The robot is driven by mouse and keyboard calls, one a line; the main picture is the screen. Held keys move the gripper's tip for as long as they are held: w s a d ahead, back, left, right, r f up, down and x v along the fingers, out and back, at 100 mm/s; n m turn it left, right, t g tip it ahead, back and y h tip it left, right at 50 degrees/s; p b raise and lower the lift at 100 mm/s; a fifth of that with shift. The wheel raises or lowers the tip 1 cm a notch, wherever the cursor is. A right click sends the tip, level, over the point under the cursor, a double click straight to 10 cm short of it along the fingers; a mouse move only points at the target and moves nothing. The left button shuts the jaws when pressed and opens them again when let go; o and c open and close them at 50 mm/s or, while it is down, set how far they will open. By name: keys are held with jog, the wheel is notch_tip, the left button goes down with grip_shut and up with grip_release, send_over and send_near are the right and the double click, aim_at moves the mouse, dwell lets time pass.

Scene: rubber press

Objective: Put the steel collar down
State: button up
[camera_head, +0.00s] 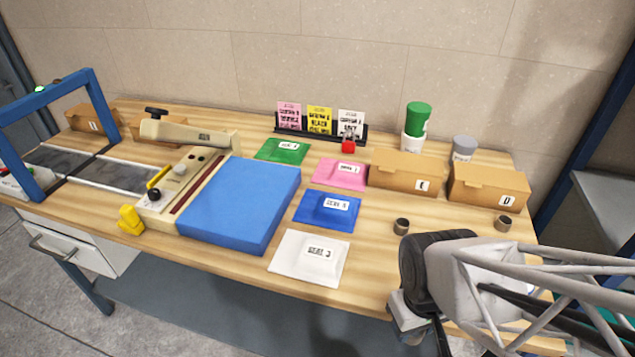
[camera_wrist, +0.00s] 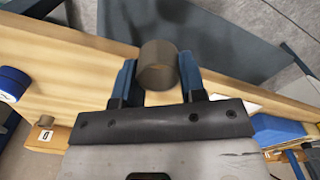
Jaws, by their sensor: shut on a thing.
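My gripper (camera_wrist: 158,72) has its two blue fingers on either side of a steel collar (camera_wrist: 157,58), a short grey-brown cylinder, and is shut on it. In the wrist view the collar overlaps the table's front edge, with wood and floor behind it; I cannot tell its height above the table. In the head view my gripper (camera_head: 412,330) is at the table's front edge, right of the white pouch, and my wrist hides the held collar. Two similar small metal rings stand on the table, one left of my arm (camera_head: 401,226) and one at the right (camera_head: 503,223).
The wooden table (camera_head: 375,265) has a bare strip between the white pouch (camera_head: 308,258) and my arm. A blue roll (camera_wrist: 13,83) lies at the left in the wrist view. A blue slab (camera_head: 240,205) is further left.

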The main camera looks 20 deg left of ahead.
jog(key=w+a+r, duration=0.1)
jog(key=w+a, duration=0.6)
jog(key=a, duration=0.4)
jog(key=w+a+r+m, duration=0.1)
jog(key=w+a+r, duration=0.1)
jog(key=w+a, duration=0.5)
jog(key=w+a+r, duration=0.2)
jog(key=w+a, duration=0.5)
jog(key=a, duration=0.7)
jog(key=shift+w+a+m, duration=0.4)
jog(key=shift+r, duration=0.1)
send_over(262, 174)
jog(key=shift+f, duration=0.75)
jog(key=shift+f, duration=1.7)
jog(key=shift+f, duration=0.1)
